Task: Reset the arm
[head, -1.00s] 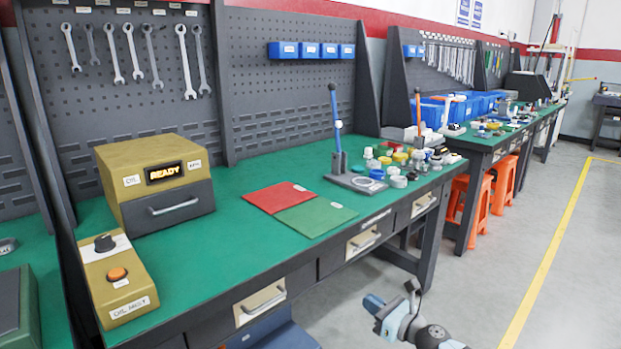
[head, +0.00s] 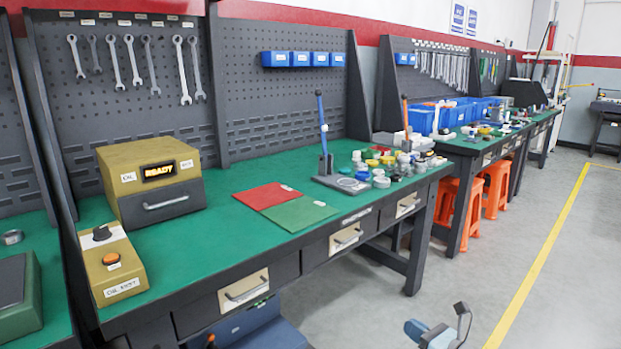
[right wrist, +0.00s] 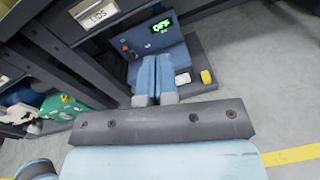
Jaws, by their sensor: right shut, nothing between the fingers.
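My right gripper (head: 414,328) shows at the bottom edge of the head view, over the floor to the right of the front bench. In the right wrist view its two blue fingers (right wrist: 155,76) lie together, shut, with nothing between them. It is clear of the bench top and touches nothing that I can see. Most of my right arm is cut off by the lower edge. My left gripper is in neither view.
The green-topped bench (head: 210,235) holds a gold box reading READY (head: 150,180), a control box (head: 112,268), red and green mats, a lever press (head: 324,150) and small parts. A blue machine reading OFF (right wrist: 170,55) sits low beneath it.

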